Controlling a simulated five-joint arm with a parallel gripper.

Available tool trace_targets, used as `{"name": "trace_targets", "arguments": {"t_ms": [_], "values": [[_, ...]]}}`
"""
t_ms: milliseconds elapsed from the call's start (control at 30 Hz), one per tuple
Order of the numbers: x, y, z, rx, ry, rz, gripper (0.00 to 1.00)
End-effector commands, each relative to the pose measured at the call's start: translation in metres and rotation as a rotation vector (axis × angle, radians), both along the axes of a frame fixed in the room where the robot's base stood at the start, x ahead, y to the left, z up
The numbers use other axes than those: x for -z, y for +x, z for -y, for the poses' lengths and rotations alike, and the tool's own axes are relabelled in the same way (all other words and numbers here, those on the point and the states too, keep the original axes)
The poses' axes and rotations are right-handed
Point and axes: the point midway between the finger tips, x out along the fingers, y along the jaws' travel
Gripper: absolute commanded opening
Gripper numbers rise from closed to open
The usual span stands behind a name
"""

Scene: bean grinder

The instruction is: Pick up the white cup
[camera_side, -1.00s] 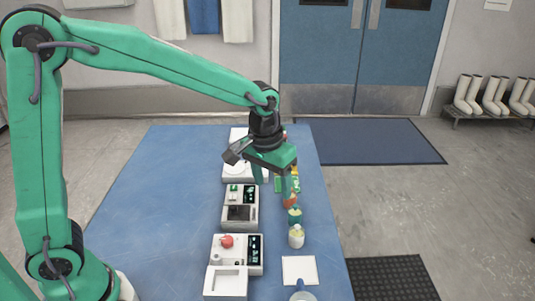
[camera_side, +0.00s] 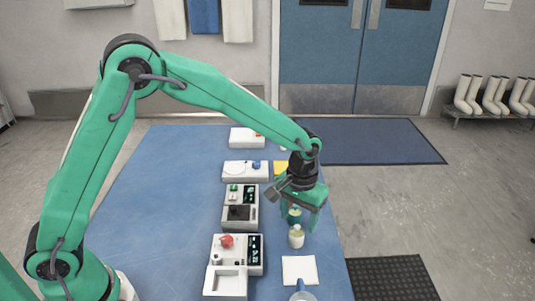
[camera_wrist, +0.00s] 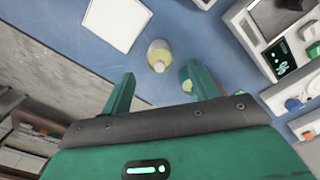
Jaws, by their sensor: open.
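A small white cup (camera_side: 296,237) with a pale yellow top stands upright on the blue table. It also shows in the wrist view (camera_wrist: 158,54), just beyond the space between my fingertips. My gripper (camera_side: 300,219) is open, with its fingers pointing down above the table. It is a little behind and above the small cup, not touching it. In the wrist view my gripper (camera_wrist: 160,82) has nothing between its fingers. A larger pale mug (camera_side: 303,296) is cut off at the bottom edge of the side view.
A white square pad (camera_side: 299,270) lies in front of the small cup. White machines (camera_side: 236,253) with displays stand in a row to the left. The table's right edge is close.

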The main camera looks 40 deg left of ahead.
Motion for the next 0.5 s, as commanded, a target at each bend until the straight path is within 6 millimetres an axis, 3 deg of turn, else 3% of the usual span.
{"name": "trace_targets", "arguments": {"t_ms": [500], "values": [[0.022, -0.002, 0.000, 0.000, 0.001, -0.003, 0.61]]}}
